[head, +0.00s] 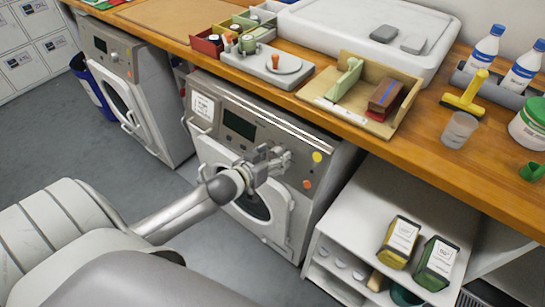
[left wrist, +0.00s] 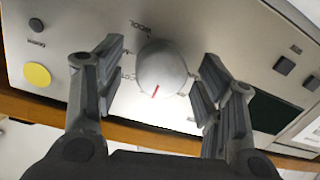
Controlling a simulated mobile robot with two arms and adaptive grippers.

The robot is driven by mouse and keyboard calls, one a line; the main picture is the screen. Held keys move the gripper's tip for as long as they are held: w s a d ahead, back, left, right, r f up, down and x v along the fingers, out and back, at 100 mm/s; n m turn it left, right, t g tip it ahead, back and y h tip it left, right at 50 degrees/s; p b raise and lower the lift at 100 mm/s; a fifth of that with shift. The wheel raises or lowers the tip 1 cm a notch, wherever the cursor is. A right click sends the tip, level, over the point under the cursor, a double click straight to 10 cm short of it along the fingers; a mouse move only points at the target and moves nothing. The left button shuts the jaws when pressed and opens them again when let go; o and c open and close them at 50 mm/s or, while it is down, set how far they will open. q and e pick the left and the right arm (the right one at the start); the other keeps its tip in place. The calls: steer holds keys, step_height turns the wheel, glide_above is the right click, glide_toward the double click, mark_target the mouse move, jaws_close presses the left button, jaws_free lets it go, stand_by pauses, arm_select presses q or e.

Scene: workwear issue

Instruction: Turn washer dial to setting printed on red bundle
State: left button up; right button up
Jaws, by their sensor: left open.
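The front washer (head: 232,150) stands under the counter with its round door shut. My left gripper (head: 270,160) is at its control panel and hides the dial in the head view. In the left wrist view the pale round dial (left wrist: 162,66) sits between the open fingers of my left gripper (left wrist: 160,82), with a gap on each side. A red mark on the dial points toward the bottom of that view, slightly left. Small print around the dial is mostly too small to read. A dark red-brown block (head: 385,95) lies in a tray; I cannot tell whether it is the red bundle.
The wooden tray (head: 332,108) sits on the counter above the washer. Yellow (head: 398,242) and green (head: 436,264) labelled bundles stand on the white shelf unit (head: 372,200) at right. A second washer (head: 125,85) stands at left. Grey floor is clear between.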

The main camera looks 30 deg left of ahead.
arm_select(q)
steer(key=shift+c, duration=0.2)
arm_select(e)
steer(key=shift+a, duration=0.25)
arm_select(q)
steer(key=shift+c, duration=1.2)
steer(key=c, duration=0.8)
steer(key=shift+o, duration=0.2)
arm_select(e)
steer(key=shift+a, duration=0.15)
